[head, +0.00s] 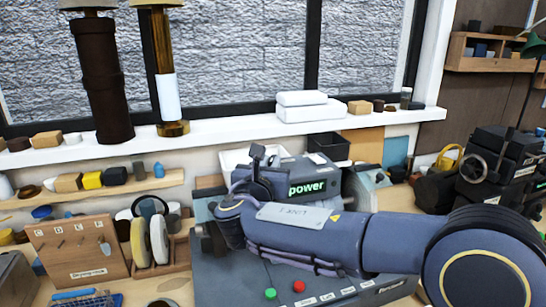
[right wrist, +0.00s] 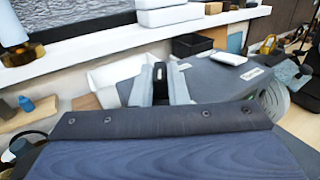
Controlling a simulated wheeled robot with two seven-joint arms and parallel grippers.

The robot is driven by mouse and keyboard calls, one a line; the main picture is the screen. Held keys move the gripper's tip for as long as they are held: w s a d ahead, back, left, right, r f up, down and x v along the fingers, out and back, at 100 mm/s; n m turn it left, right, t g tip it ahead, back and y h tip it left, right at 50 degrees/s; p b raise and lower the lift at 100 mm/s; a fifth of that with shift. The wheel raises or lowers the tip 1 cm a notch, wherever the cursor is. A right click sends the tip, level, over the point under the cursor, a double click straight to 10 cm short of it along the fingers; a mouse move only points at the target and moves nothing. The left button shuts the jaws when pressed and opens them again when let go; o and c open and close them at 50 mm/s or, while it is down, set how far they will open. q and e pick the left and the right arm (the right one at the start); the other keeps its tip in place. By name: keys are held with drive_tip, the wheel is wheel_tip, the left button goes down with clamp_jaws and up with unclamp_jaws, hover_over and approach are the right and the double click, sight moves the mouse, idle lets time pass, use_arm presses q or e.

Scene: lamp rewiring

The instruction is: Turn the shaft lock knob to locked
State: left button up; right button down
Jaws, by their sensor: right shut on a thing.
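My right arm comes in from the right in the head view, and its gripper (head: 262,168) is over a grey machine (head: 325,180) that bears a green "power" sign. In the right wrist view the two pale fingers of the gripper (right wrist: 160,88) are closed on a small dark piece (right wrist: 160,73) with a white mark. It looks like the shaft lock knob, but its lock setting cannot be read. My wrist and arm hide part of the machine in both views. My left gripper is not in view.
A grey panel with a green button (head: 270,293) and a red button (head: 299,286) lies below my arm. A wooden rack (head: 80,250) and discs stand at the left. A black bin (head: 327,147) is behind the machine, under the window sill (head: 225,128).

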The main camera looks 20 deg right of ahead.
drive_tip(key=m+g+h+p, duration=0.2)
drive_tip(key=p, duration=0.1)
drive_tip(key=w+m+g+h+p, duration=0.1)
drive_tip(key=m+g+h+p, duration=0.1)
drive_tip(key=m+g+h, duration=0.1)
drive_tip(key=a+m+g+h+p, duration=0.1)
drive_tip(key=m+g+h+p, duration=0.1)
drive_tip(key=g+h+p, duration=0.1)
drive_tip(key=shift+w+a+r+p, duration=0.1)
drive_tip(key=shift+w+r+p, duration=0.05)
drive_tip(key=shift+r+p, duration=0.15)
drive_tip(key=m+g, duration=0.1)
drive_tip(key=g+p, duration=0.1)
drive_tip(key=m+g+h, duration=0.1)
drive_tip(key=shift+w+f+m, duration=0.2)
drive_tip(key=shift+f+m, duration=0.05)
drive_tip(key=shift+m, duration=0.05)
drive_tip(key=shift+w+m+g+h, duration=0.15)
drive_tip(key=shift+m+g, duration=0.4)
drive_tip(key=shift+g, duration=0.4)
drive_tip(key=shift+w+m+g+h, duration=0.15)
drive_tip(key=shift+m+g, duration=0.4)
drive_tip(key=shift+g, duration=0.4)
drive_tip(key=shift+s+g, duration=0.1)
drive_tip(key=shift+g, duration=0.2)
drive_tip(key=c, duration=1.4)
unclamp_jaws()
drive_tip(key=shift+c, duration=0.2)
drive_tip(key=a, duration=0.8)
